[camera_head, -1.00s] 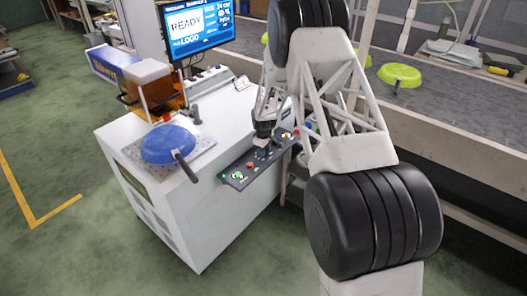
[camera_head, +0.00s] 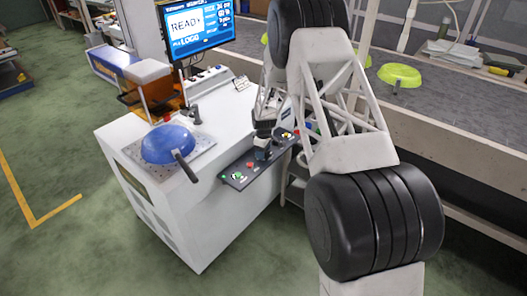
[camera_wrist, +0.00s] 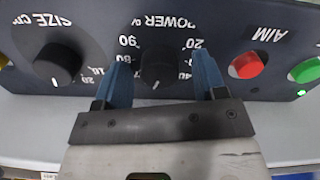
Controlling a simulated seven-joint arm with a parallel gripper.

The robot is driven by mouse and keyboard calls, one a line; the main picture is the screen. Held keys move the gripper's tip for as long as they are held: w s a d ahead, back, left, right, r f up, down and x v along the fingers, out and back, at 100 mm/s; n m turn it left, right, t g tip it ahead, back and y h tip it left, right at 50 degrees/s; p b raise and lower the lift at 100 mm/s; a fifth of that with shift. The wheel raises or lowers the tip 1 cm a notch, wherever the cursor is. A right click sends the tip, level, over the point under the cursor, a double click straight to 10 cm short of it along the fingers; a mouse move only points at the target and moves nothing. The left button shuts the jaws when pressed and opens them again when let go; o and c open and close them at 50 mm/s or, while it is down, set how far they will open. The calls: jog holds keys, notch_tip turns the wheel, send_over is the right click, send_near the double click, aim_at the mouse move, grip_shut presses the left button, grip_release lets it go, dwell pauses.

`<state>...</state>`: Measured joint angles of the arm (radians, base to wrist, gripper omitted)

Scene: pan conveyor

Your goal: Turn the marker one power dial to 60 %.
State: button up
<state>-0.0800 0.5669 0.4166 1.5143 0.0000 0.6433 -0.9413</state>
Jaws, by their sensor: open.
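The power dial (camera_wrist: 158,58) is a black round knob on the dark control panel (camera_wrist: 110,22), under upside-down "POWER %" lettering. A white pointer line on it faces the lower edge of the wrist view. Numbers such as 90 and 20 show around it; those below are partly hidden. My gripper (camera_wrist: 162,75) is open, one blue finger on each side of the dial, with gaps visible between fingers and knob. In the head view, my gripper (camera_head: 263,148) is down at the panel on the white machine's front and hides the dial. The monitor (camera_head: 198,26) shows READY and small text.
The size dial (camera_wrist: 56,62) is left of my gripper in the wrist view; a red button (camera_wrist: 246,66) and a green button (camera_wrist: 305,70) are right. A blue pan (camera_head: 167,144) sits on the machine. Green pans (camera_head: 400,75) lie on the conveyor behind my arm.

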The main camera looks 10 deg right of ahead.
jog(key=shift+r, duration=0.1)
jog(key=shift+r, duration=3.85)
jog(key=shift+r, duration=0.1)
